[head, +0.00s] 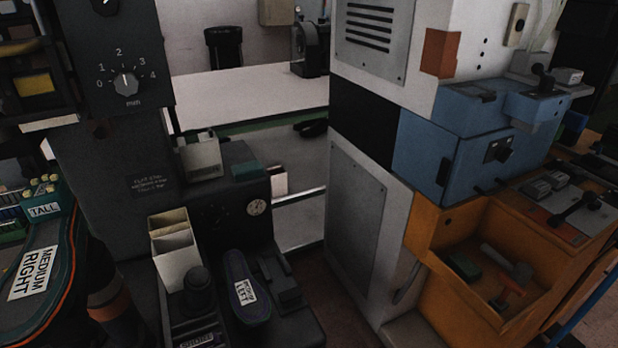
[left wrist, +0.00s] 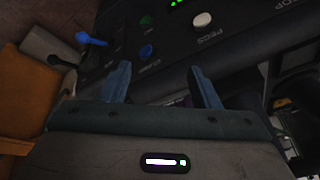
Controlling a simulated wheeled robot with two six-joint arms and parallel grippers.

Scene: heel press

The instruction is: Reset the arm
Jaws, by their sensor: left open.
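My left gripper (left wrist: 162,84) shows in the left wrist view with its two blue-grey fingers apart and nothing between them. Beyond the fingers is a dark control panel (left wrist: 185,45) with a white button (left wrist: 202,19), a blue button (left wrist: 146,51) and lettering that reads PEGS. I cannot make out either gripper in the head view. There, a dark press (head: 105,160) with a dial marked in mm stands at the left. A purple sole-shaped piece (head: 240,280), with a label ending in LEFT, lies on the press's lower part.
A sole-shaped piece labelled MEDIUM RIGHT (head: 28,272) lies at the far left. A cream box (head: 175,255) stands beside the purple piece. A blue and grey machine (head: 440,150) and an orange bin (head: 470,270) with tools fill the right. A pale table (head: 240,100) is behind.

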